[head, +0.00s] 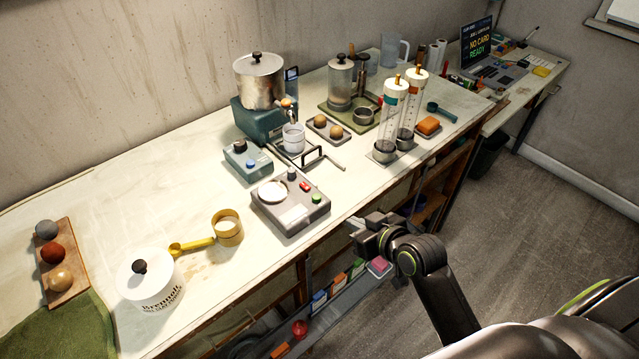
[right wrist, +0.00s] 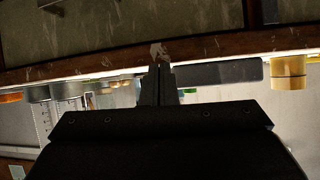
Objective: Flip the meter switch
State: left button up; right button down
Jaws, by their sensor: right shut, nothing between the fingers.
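A grey box (head: 293,216) with a round white dish or dial, a black knob, a red control and a green button sits near the table's front edge; it may be the meter. A smaller teal box (head: 248,162) with a blue button stands behind it. I cannot tell for sure which control is the meter switch. My right gripper (head: 356,229) is just off the table's front edge, right of the grey box and apart from it. Its fingers are shut and empty in the right wrist view (right wrist: 158,82), close to the wooden table edge. My left gripper is out of view.
The table (head: 110,215) holds a white lidded pot (head: 150,285), a yellow cup (head: 228,232), a metal pot (head: 259,82) and clear cylinders (head: 392,118). A black bracket (head: 320,158) lies behind the grey box. A rail with coloured blocks (head: 345,300) runs below the front edge.

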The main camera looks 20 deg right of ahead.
jog(key=w+a+r+n+t+y, duration=0.1)
jog(key=w+a+r+t+y, duration=0.1)
jog(key=r, duration=0.9)
jog(key=shift+a+n+t+y, duration=0.3)
jog(key=shift+a+n, duration=0.1)
jog(key=shift+a, duration=0.35)
jog(key=shift+w, duration=0.1)
jog(key=p, duration=0.2)
send_over(305, 187)
jog(key=s, duration=0.1)
jog(key=shift+s+d+f, duration=0.1)
jog(key=shift+d+f, duration=0.1)
jog(key=shift+f, duration=0.4)
jog(key=shift+s+d+f, duration=0.1)
jog(key=shift+d+f, duration=0.05)
jog(key=shift+f, duration=0.4)
notch_tip(305, 187, down, 3)
jog(key=shift+w+r, duration=0.1)
jog(key=shift+f, duration=0.7)
